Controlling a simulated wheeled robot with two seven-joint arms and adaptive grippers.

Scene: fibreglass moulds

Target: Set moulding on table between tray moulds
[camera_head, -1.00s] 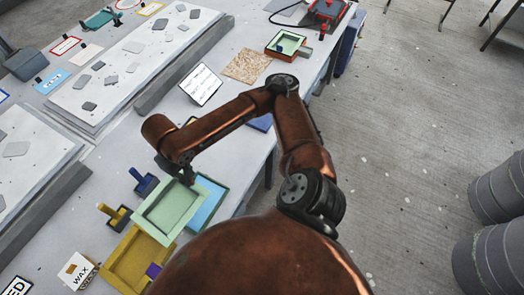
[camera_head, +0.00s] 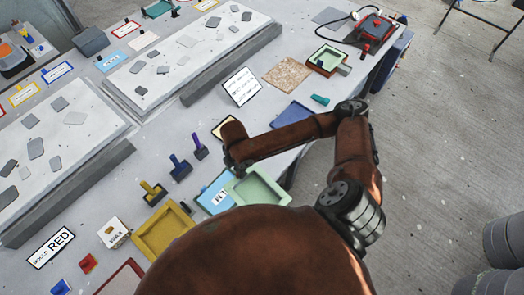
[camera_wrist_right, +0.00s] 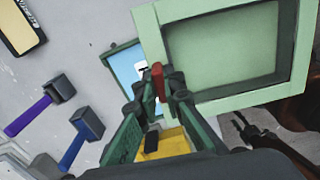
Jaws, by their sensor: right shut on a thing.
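The moulding is a pale green, shallow square tray shape (camera_head: 258,187); it also shows large in the right wrist view (camera_wrist_right: 225,52). My right gripper (camera_head: 236,170) is shut on its edge, with the fingertips at its lower left corner in the wrist view (camera_wrist_right: 165,82). A yellow tray mould (camera_head: 140,243) lies left of the blue one, partly hidden by my body. A darker blue tray (camera_head: 292,116) lies beyond my forearm. My left gripper is out of view.
Yellow (camera_head: 152,192), blue (camera_head: 180,167) and purple (camera_head: 200,146) handled tools stand behind the tray moulds. A white sign (camera_head: 240,86) stands further back. The table's right edge runs under my arm.

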